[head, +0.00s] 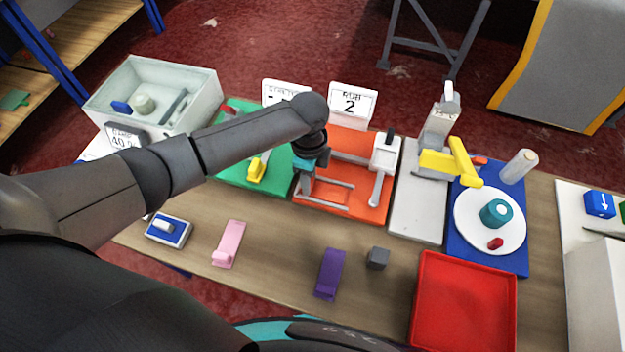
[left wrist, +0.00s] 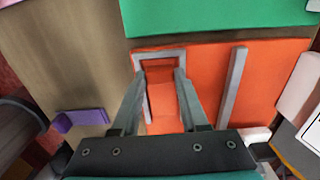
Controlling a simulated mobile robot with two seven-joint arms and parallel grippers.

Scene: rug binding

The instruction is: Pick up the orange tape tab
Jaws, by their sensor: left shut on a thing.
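The orange tape tab (left wrist: 165,100) shows in the left wrist view as an orange strip between my left gripper's fingers (left wrist: 163,74). The fingers are closed against its sides, above the orange board (left wrist: 262,75) and at a grey rectangular frame (left wrist: 158,54). In the head view my left gripper (head: 304,188) points down over the left part of the orange board (head: 345,207). The tab cannot be made out there, behind the gripper and against the same-coloured board. My right gripper is in neither view.
Pink (head: 229,243) and purple (head: 330,273) tabs and a grey cube (head: 377,258) lie in front. A yellow piece (head: 257,168) is on the green mat (head: 232,179). A red tray (head: 465,310) is front right. A white bin (head: 195,112) and number signs (head: 352,103) stand behind.

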